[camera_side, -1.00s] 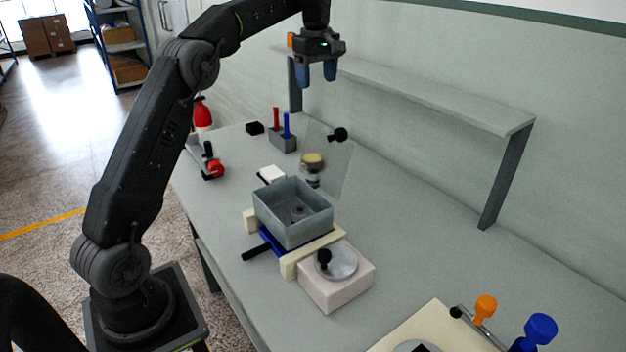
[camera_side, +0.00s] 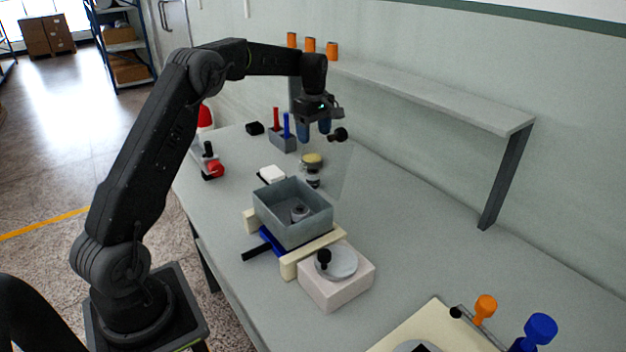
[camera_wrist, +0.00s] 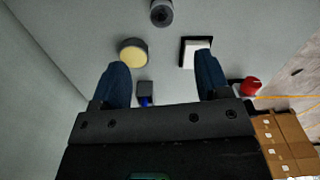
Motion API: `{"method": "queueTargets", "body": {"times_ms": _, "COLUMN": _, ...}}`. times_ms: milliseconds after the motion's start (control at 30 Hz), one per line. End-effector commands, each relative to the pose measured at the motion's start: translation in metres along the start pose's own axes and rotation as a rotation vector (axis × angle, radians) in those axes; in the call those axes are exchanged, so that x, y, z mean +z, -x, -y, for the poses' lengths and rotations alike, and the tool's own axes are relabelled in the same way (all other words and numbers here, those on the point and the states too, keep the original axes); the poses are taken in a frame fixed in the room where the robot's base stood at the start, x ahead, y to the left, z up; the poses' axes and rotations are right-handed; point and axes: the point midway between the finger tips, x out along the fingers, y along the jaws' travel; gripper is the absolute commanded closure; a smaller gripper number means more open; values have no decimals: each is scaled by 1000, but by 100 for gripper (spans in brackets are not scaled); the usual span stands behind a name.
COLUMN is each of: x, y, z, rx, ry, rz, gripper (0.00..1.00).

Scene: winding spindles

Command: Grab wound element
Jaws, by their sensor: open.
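My gripper (camera_side: 314,133) is open and empty, pointing down above the back of the bench. Its two blue fingers (camera_wrist: 161,64) also show in the wrist view, apart with nothing between them. A small grey-black cylinder (camera_side: 313,178), possibly the wound element, stands beside a yellow-topped round piece (camera_side: 312,159), below my gripper. Another small grey cylinder (camera_side: 300,212) sits inside the open grey box (camera_side: 273,217). I cannot tell which cylinder is wound.
A clear upright panel (camera_side: 342,170) with a black knob (camera_side: 340,135) stands close to the gripper. A shelf (camera_side: 430,93) with orange pieces (camera_side: 310,45) runs along the wall. A holder (camera_side: 283,143) with red and blue handles is behind. The bench's right middle is clear.

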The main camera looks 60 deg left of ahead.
Motion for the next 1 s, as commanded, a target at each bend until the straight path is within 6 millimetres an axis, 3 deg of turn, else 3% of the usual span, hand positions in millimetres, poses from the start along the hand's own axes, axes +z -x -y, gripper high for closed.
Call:
{"method": "queueTargets", "body": {"times_ms": 433, "x": 0, "y": -78, "z": 0, "rx": -3, "ry": 0, "rz": 1, "gripper": 31}}
{"method": "queueTargets", "body": {"times_ms": 767, "x": 0, "y": -106, "z": 1, "rx": -2, "ry": 0, "rz": 1, "gripper": 31}}
{"method": "queueTargets", "body": {"times_ms": 1000, "x": 0, "y": -140, "z": 3, "rx": -2, "ry": -1, "rz": 1, "gripper": 31}}
